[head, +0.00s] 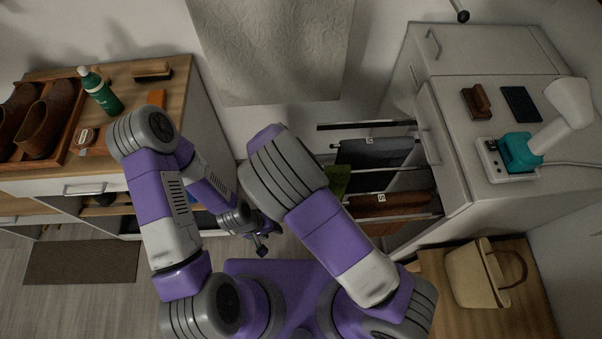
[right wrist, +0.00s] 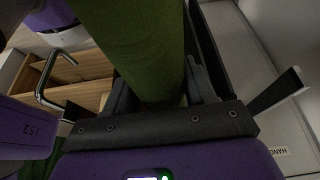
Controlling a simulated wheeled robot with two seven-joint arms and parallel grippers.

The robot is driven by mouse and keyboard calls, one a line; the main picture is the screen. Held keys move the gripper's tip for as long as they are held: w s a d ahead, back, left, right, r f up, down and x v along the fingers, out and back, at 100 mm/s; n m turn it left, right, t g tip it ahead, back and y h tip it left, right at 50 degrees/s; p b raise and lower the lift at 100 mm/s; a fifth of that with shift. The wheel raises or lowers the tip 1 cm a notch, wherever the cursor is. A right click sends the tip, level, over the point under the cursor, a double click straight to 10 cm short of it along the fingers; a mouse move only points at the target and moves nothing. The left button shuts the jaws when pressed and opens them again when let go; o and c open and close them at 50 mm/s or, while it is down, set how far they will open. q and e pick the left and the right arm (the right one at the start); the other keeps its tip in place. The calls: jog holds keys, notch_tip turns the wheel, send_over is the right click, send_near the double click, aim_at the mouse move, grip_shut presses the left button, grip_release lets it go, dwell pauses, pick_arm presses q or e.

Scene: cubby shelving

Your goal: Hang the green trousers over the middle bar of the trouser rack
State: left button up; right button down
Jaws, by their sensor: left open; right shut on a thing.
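The green trousers (head: 336,181) show in the head view as a small patch beside my right arm, at the left ends of the rack's bars. In the right wrist view the green cloth (right wrist: 150,40) fills the space between the fingers of my right gripper (right wrist: 162,92), which is shut on it. My right arm hides that gripper in the head view. The trouser rack (head: 366,125) is pulled out from the white cabinet, with several bars. I cannot tell whether the cloth touches the middle bar. My left gripper (head: 262,246) is open and empty, low and left of the rack.
Dark grey cloth (head: 375,153) and brown cloth (head: 395,201) hang on the rack. A cream bag (head: 470,275) stands at lower right. A wooden-topped unit (head: 180,85) stands at left.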

aim_at(386, 169)
jog(key=shift+w+d, duration=0.3)
jog(key=shift+d, duration=3.55)
jog(key=shift+w+d, duration=0.3)
jog(key=shift+d, duration=3.55)
jog(key=shift+w+d, duration=0.3)
jog(key=shift+d, duration=3.55)
jog(key=shift+f, duration=0.45)
jog(key=shift+d, duration=0.1)
jog(key=shift+c, duration=1.5)
grip_release()
jog(key=p+v, duration=0.2)
jog(key=v, duration=0.5)
jog(key=shift+r+p, duration=0.3)
